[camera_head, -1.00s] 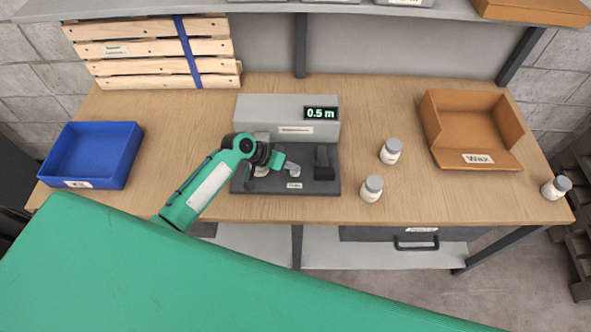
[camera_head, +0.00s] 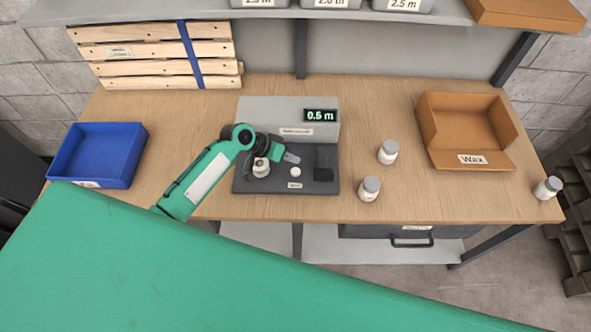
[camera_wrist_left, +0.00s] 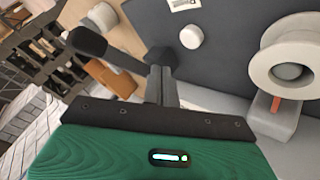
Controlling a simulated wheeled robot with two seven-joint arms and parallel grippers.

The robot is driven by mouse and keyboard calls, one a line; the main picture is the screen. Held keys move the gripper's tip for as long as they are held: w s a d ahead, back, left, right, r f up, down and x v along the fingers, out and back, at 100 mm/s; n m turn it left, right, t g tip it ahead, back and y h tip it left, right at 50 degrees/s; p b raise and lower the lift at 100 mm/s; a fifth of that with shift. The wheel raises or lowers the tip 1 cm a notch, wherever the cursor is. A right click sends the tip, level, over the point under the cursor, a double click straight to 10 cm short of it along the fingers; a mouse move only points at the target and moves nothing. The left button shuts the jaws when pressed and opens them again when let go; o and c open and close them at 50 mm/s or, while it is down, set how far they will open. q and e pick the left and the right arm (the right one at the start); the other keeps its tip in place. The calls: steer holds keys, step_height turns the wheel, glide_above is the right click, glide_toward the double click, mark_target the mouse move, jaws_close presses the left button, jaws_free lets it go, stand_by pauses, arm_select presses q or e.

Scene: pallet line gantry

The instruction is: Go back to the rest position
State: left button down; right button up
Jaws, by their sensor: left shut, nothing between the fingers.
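My left gripper (camera_head: 291,157) is shut and empty. It hangs above the dark base (camera_head: 308,184) of a grey device (camera_head: 262,108) whose display reads 0.5 m. In the left wrist view its fingers (camera_wrist_left: 160,65) are together with nothing between them. A round white knob (camera_head: 295,171) sits on the base near the gripper; it also shows in the wrist view (camera_wrist_left: 191,36). A pale spool-like part (camera_head: 261,168) lies left of it, partly behind my arm. A black block (camera_head: 324,160) stands to the right. My right gripper is not in view.
Two white jars (camera_head: 388,152) (camera_head: 369,189) stand right of the device, and a third (camera_head: 547,188) at the right edge. A cardboard Wax box (camera_head: 470,154), a blue bin (camera_head: 76,182) and stacked wooden slats (camera_head: 150,50) are on the table. A shelf (camera_head: 270,14) runs above.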

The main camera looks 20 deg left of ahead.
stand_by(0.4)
arm_select(q)
steer(key=s+r+y, duration=0.2)
steer(key=s+y, duration=0.3)
steer(key=s, duration=1.5)
steer(key=s+a+r+n+y, duration=0.25)
steer(key=s+a+r, duration=0.3)
steer(key=s, duration=0.35)
step_height(320, 180, down, 31)
steer(key=m+g+b, duration=0.1)
steer(key=g+b, duration=0.1)
steer(key=s+a+f+g+b, duration=0.1)
steer(key=s+a+f, duration=0.2)
steer(key=s+f, duration=1.6)
step_height(320, 180, down, 4)
steer(key=shift+s+f+y+b, duration=0.25)
steer(key=shift+s+y+b, duration=0.05)
steer(key=shift+y+b, duration=0.05)
